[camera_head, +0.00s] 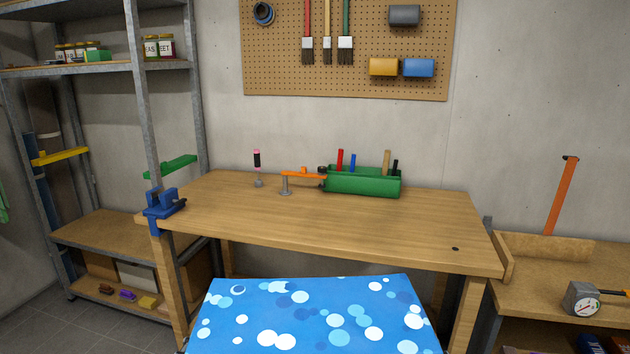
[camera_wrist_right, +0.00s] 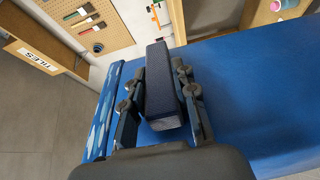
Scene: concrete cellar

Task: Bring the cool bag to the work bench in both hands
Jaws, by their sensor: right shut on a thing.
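The cool bag (camera_head: 310,318) is blue with white and light-blue dots. Its top shows at the bottom of the head view, in front of the work bench (camera_head: 350,222). It looks level, and its lower part is out of frame. In the right wrist view, my right gripper (camera_wrist_right: 160,82) is shut on the bag's dark blue handle (camera_wrist_right: 160,90), beside the bag's plain blue side (camera_wrist_right: 250,90). The dotted top (camera_wrist_right: 103,115) shows at the left there. My left gripper is in neither view.
At the bench's back stand a green tool tray (camera_head: 362,183), an orange clamp (camera_head: 300,175) and a screwdriver (camera_head: 257,167). A blue vise (camera_head: 163,204) sits at its left corner. The bench's middle and front are clear. A metal shelf (camera_head: 150,100) stands left, a lower table (camera_head: 545,280) right.

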